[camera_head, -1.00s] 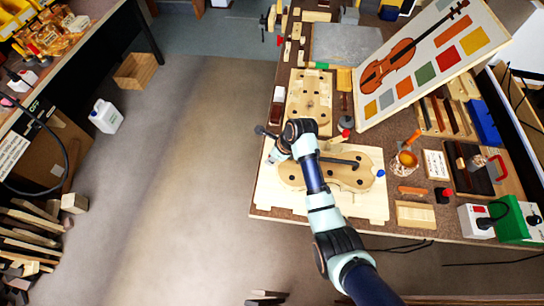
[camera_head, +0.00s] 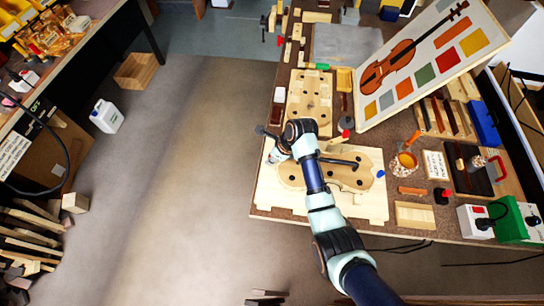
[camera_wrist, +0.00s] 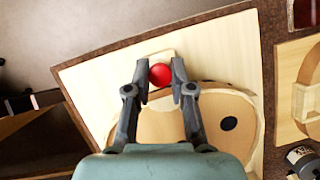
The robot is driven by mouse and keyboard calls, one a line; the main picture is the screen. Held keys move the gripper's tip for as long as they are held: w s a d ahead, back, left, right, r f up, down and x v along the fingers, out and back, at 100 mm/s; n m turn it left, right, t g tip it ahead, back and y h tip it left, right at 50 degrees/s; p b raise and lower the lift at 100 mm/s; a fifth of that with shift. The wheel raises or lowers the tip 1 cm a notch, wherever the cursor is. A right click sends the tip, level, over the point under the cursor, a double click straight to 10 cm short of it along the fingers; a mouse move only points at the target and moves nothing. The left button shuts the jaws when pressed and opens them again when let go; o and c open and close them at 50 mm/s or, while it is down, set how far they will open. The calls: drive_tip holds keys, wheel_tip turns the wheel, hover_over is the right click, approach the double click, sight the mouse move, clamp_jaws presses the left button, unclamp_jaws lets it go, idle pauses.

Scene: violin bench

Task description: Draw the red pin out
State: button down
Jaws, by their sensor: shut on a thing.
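The red pin (camera_wrist: 160,75) shows its round red head in the wrist view, between the two fingertips. My gripper (camera_wrist: 159,80) is shut on it; the fingers touch the head from both sides. The pin's shaft is hidden below the head. The head is over the pale wooden board (camera_wrist: 105,75), beside the violin-shaped wooden form (camera_wrist: 235,100) with its dark holes. In the head view my arm reaches over the board (camera_head: 375,205) and the form (camera_head: 290,175), and my own wrist hides the pin there.
A second form (camera_head: 310,95) lies behind the board on the bench. A dark-bodied bottle with a red cap (camera_head: 346,123) and a bowl (camera_head: 404,162) stand to the right. A tilted violin colour panel (camera_head: 440,50) stands at the back right.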

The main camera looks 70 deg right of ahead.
drive_tip(key=shift+r+p, duration=0.55)
drive_tip(key=shift+p, duration=0.35)
idle(0.6)
drive_tip(key=shift+r+p, duration=1.25)
drive_tip(key=shift+p, duration=0.25)
wheel_tip(320, 180, up, 7)
drive_tip(key=p, duration=0.8)
